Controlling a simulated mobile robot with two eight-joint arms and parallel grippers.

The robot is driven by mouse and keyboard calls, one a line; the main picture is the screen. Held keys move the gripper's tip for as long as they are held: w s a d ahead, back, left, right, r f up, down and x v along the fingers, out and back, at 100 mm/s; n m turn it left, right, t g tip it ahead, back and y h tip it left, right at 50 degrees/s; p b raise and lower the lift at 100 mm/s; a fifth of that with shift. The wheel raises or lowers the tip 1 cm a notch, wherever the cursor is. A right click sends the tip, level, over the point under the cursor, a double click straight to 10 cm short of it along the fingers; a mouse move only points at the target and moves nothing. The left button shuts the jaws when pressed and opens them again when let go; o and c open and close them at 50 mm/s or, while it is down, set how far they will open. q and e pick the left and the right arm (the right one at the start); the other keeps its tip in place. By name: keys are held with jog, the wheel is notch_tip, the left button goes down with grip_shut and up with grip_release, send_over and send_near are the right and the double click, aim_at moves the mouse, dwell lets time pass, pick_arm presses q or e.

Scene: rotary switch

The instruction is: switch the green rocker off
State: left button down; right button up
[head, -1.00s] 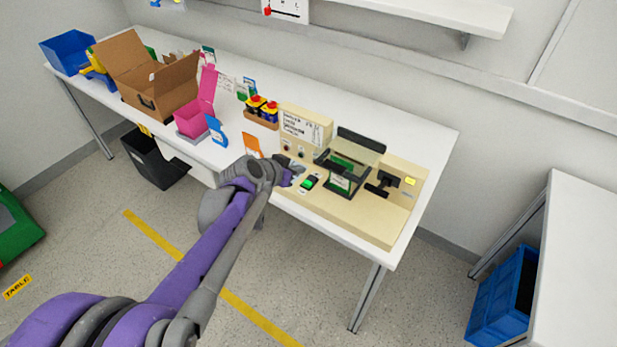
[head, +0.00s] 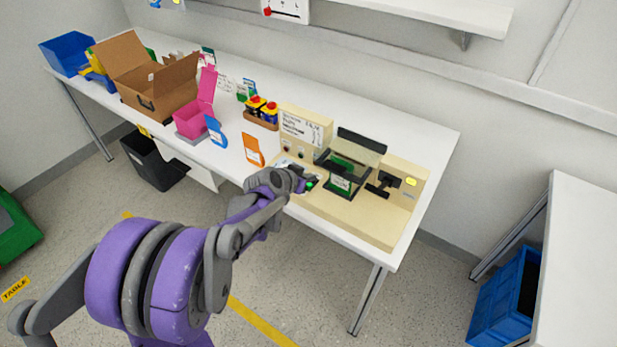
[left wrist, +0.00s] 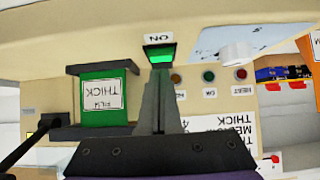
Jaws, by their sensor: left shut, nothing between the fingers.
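The green rocker (head: 309,185) sits in a dark frame on the front of the beige machine (head: 372,222). In the head view my left gripper (head: 300,183) is right beside it and hides part of it. In the left wrist view the rocker (left wrist: 160,54) is bright green, with an upside-down ON label next to it. My left gripper's fingertips (left wrist: 157,72) are shut, with nothing between them, and lie at the rocker's edge. I cannot tell whether they touch it. My right gripper is not in view.
A green block labelled FILM THICK (left wrist: 104,97) and a white knob (left wrist: 236,54) flank the rocker. A black lever (head: 384,181) is on the machine's right. An orange packet (head: 253,150) stands to its left. The table (head: 405,125) is clear behind the machine.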

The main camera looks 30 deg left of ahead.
pick_arm(q)
jog(key=shift+w+f+g, duration=0.15)
jog(key=shift+f+g, duration=0.1)
jog(key=shift+g, duration=0.15)
jog(key=shift+w+d+r, duration=0.1)
jog(key=shift+w+r, duration=0.15)
jog(key=shift+w, duration=0.5)
jog(key=p+v, duration=0.1)
jog(key=v, duration=0.9)
jog(key=shift+s+r, duration=0.3)
jog(key=shift+s, duration=0.05)
